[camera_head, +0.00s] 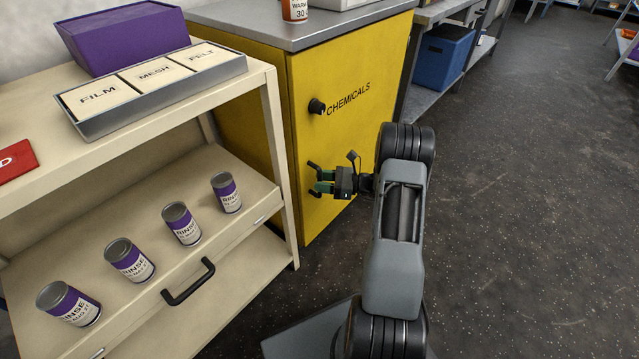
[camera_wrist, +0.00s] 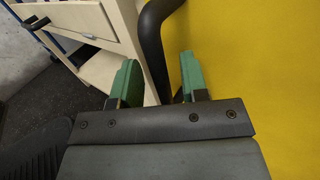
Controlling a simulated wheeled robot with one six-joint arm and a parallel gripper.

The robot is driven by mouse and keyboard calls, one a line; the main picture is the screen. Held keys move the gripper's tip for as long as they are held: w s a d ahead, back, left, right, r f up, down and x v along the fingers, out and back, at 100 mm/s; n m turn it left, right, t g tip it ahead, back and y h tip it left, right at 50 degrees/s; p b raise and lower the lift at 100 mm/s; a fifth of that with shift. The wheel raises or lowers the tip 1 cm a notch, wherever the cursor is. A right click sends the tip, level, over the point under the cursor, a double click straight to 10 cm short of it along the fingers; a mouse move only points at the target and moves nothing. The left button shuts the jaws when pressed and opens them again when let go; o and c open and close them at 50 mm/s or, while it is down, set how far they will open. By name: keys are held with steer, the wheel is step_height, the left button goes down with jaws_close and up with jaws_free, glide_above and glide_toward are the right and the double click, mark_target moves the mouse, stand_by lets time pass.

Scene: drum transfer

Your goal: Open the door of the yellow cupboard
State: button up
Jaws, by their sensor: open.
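The yellow cupboard (camera_head: 250,85) stands at the centre back. Its door (camera_head: 345,125), lettered CHEMICALS, looks shut. A black round knob (camera_head: 316,106) sits high on the door near its left edge. Lower down, dark ends of a black handle (camera_head: 313,166) show above and below my gripper (camera_head: 322,181), which hides the rest. In the wrist view, the handle (camera_wrist: 153,40) runs as a curved black bar in front of the yellow door, between the green fingers of my gripper (camera_wrist: 156,82). The fingers are apart, with gaps beside the bar; contact is not visible.
A cream shelf unit (camera_head: 270,130) stands close at left, with several RINSE cans (camera_head: 228,192) and a black drawer handle (camera_head: 188,282). A grey bench with a blue bin (camera_head: 443,57) is behind at right. The dark floor (camera_head: 530,200) at right is clear.

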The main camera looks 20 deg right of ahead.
steer(key=shift+w+a, duration=0.2)
steer(key=shift+a, duration=0.15)
jaws_close()
stand_by(0.4)
